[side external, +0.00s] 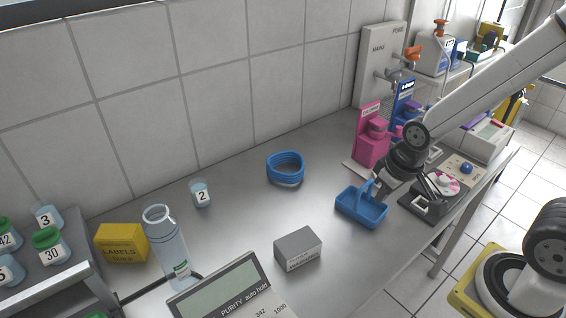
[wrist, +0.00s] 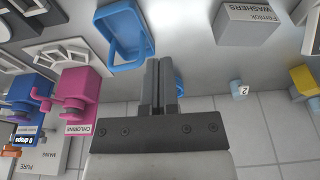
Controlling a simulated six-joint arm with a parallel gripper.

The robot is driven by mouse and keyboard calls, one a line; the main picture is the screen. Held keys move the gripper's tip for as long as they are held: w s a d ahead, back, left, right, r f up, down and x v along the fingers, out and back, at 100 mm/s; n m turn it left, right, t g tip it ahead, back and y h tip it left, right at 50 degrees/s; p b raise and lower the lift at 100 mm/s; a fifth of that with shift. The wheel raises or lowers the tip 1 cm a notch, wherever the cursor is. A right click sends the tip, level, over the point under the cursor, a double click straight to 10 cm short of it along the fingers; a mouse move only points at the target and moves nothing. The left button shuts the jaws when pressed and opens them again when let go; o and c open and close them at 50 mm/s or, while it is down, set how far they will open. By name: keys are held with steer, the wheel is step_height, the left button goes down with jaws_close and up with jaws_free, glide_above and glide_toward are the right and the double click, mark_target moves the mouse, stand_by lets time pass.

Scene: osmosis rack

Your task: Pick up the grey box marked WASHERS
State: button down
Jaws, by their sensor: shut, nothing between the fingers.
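The grey box marked WASHERS (side external: 298,249) sits on the metal bench, right of the bottle and behind the PURITY meter. It also shows at the upper right of the wrist view (wrist: 249,24), with its label upside down. My gripper (side external: 373,199) is shut and empty. In the side view it is at the blue tray (side external: 361,207), to the right of the grey box and apart from it. In the wrist view my shut fingers (wrist: 161,66) point up beside the tray (wrist: 126,40). Whether they touch the tray, I cannot tell.
A blue coil (side external: 285,168) and a beaker marked 2 (side external: 201,194) stand towards the wall. A clear bottle (side external: 166,245), a yellow LABELS box (side external: 122,243) and the PURITY meter (side external: 226,287) are left of the grey box. A pink CHLORINE dispenser (side external: 369,140) stands behind the tray. Bench between box and tray is clear.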

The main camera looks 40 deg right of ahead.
jaws_free()
steer(key=a+f+m+g+y, duration=0.4)
steer(key=a+m+y, duration=0.3)
steer(key=m, duration=0.5)
steer(key=w+a+m+t+y, duration=0.2)
steer(key=w+m+t+y, duration=0.1)
steer(key=w+m+y, duration=0.3)
steer(key=shift+w+a+r+m, duration=0.25)
steer(key=shift+w+r+m, duration=0.15)
steer(key=shift+w+m, duration=0.5)
steer(key=shift+f, duration=0.1)
glide_toward(297, 249)
steer(key=shift+w+a+f, duration=0.3)
steer(key=shift+w+a, duration=0.15)
steer(key=shift+a, duration=0.1)
steer(key=shift+w+a+f, duration=0.3)
steer(key=shift+w+a, duration=0.1)
steer(key=shift+a, duration=0.1)
